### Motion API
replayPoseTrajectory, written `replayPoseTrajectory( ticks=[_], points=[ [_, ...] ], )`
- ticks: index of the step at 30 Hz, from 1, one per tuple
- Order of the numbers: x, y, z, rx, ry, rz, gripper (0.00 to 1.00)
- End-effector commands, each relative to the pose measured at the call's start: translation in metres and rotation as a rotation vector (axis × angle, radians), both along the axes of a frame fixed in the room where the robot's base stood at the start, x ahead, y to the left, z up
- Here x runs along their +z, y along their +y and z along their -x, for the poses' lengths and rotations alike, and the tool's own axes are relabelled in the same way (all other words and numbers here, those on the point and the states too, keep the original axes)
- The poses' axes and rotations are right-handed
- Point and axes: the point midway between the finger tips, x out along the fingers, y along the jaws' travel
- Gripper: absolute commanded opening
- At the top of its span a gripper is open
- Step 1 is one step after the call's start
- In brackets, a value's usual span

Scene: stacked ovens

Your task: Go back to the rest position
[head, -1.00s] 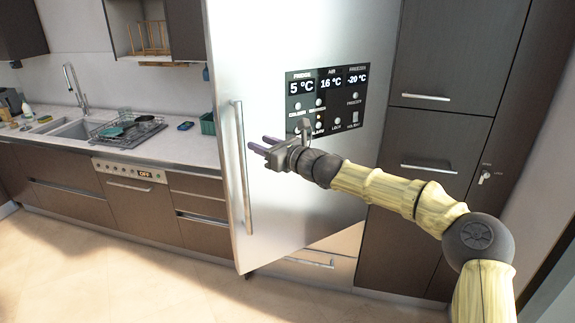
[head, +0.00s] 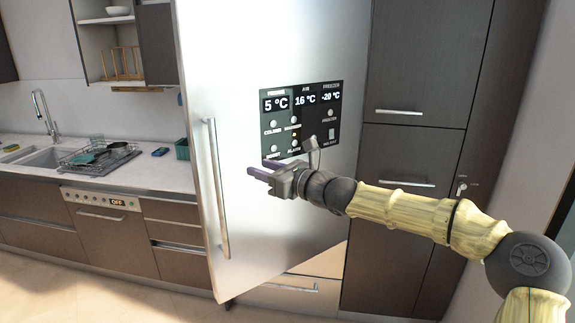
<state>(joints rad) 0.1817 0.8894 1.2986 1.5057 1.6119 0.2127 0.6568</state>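My gripper (head: 258,170) is in front of the tall steel fridge door (head: 300,215), just below its dark display panel (head: 301,115). Its two purple-grey fingers point left with a small gap between them, and nothing shows in the gap. The fridge's vertical handle (head: 217,190) stands to the left of the fingertips, apart from them. The door's lower edge sits at an angle to the drawer front (head: 290,298) below, so the door looks ajar. My arm reaches in from the lower right.
Dark tall cabinets (head: 410,150) stand to the right, with a key (head: 461,190) in a lock. On the left are a counter with a sink (head: 40,158), a dish rack (head: 97,158) and a dishwasher (head: 105,218). The floor (head: 60,300) at the lower left is clear.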

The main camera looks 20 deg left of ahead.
Motion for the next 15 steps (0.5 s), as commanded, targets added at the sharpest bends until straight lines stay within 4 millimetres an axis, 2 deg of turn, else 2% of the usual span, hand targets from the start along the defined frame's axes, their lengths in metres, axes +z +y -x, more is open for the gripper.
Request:
replayPoseTrajectory(
  ticks=[5, 8, 11, 14, 15],
  points=[
    [-0.003, 0.002, 0.003, 0.006, -0.016, 0.016, 0.39],
    [-0.020, 0.004, 0.014, 0.025, -0.089, 0.093, 0.39],
    [-0.055, 0.000, 0.031, 0.066, -0.236, 0.244, 0.39],
    [-0.103, -0.017, 0.049, 0.135, -0.429, 0.453, 0.39],
    [-0.122, -0.028, 0.055, 0.169, -0.508, 0.539, 0.39]
  ],
)
